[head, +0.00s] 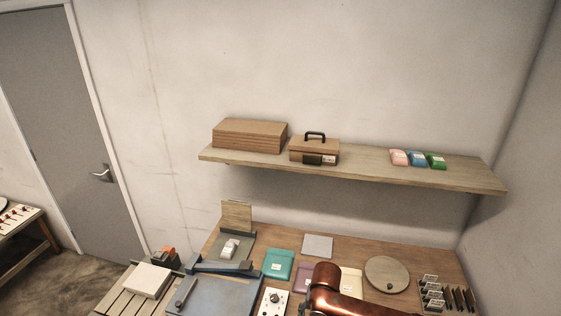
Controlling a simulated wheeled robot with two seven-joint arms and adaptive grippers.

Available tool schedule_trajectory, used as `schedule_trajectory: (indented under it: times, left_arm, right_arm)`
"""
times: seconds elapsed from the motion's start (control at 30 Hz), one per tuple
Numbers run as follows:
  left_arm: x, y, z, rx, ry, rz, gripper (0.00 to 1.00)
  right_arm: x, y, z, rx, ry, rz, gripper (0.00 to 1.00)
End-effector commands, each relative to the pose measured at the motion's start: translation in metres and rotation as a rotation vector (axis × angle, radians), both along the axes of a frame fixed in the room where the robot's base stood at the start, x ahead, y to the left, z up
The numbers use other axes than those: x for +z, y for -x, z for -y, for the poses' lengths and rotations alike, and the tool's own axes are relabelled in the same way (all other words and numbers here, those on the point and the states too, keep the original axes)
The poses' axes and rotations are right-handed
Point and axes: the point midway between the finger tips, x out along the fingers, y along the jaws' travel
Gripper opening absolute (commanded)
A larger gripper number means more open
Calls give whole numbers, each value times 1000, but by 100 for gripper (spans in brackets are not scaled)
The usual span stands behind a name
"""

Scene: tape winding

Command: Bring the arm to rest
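One of my arms, copper-coloured and dark, shows at the bottom right of the head view, over the front of the wooden workbench (343,245). Its gripper is below or outside the picture, so I cannot see whether it holds anything. My other arm and gripper are not in view.
The bench holds a blue board (230,290), a teal packet (278,264), a round wooden disc (387,274), a white control box (273,302) and a card rack (432,294). A wall shelf (375,167) above carries two boxes and small packets. A grey door (70,120) stands left.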

Motion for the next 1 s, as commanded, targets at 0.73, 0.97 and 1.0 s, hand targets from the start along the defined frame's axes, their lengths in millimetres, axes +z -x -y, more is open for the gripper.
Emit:
schedule_trajectory:
  times: [0.73, 0.97, 1.0]
  left_arm:
    - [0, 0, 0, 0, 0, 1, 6]
    - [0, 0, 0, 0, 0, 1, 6]
    - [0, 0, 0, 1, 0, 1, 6]
  right_arm:
    - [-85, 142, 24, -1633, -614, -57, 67]
    - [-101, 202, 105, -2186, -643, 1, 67]
    - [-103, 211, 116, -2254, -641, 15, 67]
